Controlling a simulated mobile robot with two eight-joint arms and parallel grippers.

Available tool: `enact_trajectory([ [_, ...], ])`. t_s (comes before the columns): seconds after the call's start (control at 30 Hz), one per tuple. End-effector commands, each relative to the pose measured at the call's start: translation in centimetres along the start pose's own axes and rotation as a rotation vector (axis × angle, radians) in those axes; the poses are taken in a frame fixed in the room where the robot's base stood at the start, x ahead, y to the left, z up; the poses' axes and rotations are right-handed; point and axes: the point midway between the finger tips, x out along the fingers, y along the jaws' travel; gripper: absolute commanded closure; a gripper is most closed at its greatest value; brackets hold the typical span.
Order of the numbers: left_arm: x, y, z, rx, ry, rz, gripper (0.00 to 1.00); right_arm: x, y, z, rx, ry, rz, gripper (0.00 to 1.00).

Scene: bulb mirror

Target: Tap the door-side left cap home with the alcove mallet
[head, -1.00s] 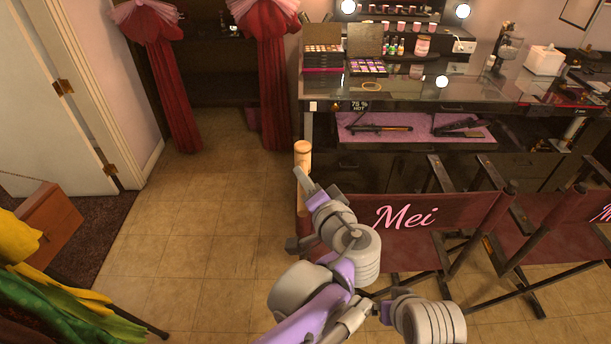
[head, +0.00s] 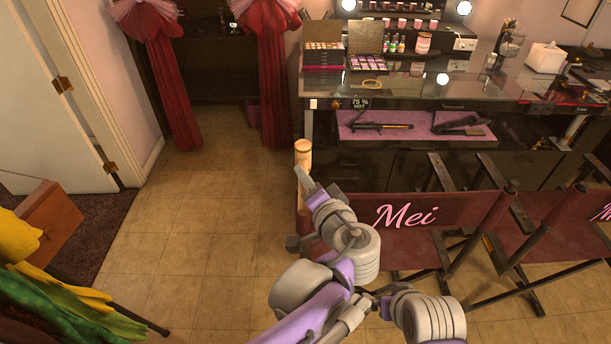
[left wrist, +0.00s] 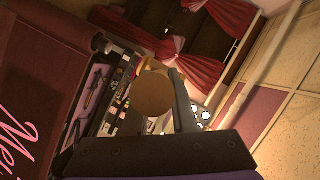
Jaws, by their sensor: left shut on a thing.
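My left gripper (head: 306,182) is shut on a light wooden cylinder (head: 303,153) that looks like the mallet. It stands about upright at the left end of the "Mei" chair back (head: 405,222). In the left wrist view the mallet (left wrist: 152,93) shows as a round wooden end beside the gripper finger; its other parts are hidden. The chair's post end (left wrist: 100,42), dark and rounded, shows to the left of the mallet, apart from it in the picture. I cannot tell whether a cap sits on it. My right gripper is not in view.
A dark makeup counter (head: 430,92) with palettes and jars stands behind the chair. A second chair (head: 565,222) is at right. A wooden box (head: 48,222) and colourful cloth (head: 60,300) lie at left. The tiled floor (head: 200,240) between is clear.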

Motion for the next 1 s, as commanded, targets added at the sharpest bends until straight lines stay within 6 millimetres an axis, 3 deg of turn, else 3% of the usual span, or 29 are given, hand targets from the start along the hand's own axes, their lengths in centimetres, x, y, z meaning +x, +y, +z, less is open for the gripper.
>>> enact_trajectory([
  [0.37,0.1,0.6,0.4,0.001,-0.002,0.001,1.0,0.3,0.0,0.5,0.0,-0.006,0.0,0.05],
  [0.6,1.4,6.2,3.8,0.003,-0.004,0.004,1.0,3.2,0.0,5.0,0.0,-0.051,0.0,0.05],
  [1.0,0.6,1.5,0.8,-0.002,0.004,-0.005,1.0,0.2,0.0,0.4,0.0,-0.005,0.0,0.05],
])
